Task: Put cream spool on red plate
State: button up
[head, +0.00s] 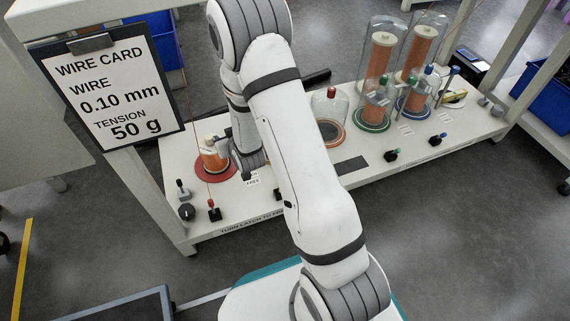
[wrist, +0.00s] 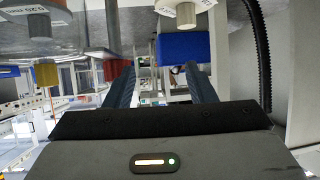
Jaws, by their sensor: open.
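The red plate (head: 229,175) is a round disc at the left end of the white bench. A short spool (head: 213,160) with orange winding and a cream top stands on it, upright. My gripper (wrist: 160,88) is open, with two dark fingers apart and nothing visible between them in the wrist view. In the head view my wrist is just right of the spool, and the arm hides part of the bench there. I cannot tell whether a finger touches the spool.
A wire card (head: 110,85) hangs at the left. A glass dome (head: 330,106) with a red knob and two tall glass tubes (head: 378,62) over orange spools stand to the right. Small levers (head: 214,211) line the front edge. A dark pad (head: 351,165) lies clear.

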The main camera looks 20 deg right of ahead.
jog(key=s+d+r+g, duration=0.2)
jog(key=s+r, duration=0.4)
jog(key=s, duration=0.4)
jog(key=s+d+r+m+g+h, duration=0.1)
jog(key=s+r+g, duration=0.4)
jog(key=s, duration=0.5)
jog(key=s+d+r+g, duration=0.4)
jog(key=s+r, duration=0.4)
jog(key=s, duration=0.2)
jog(key=shift+s+h, duration=0.3)
jog(key=shift+h, duration=0.1)
notch_tip(320, 180, up, 44)
jog(key=t+p, duration=0.1)
jog(key=p, duration=3.9)
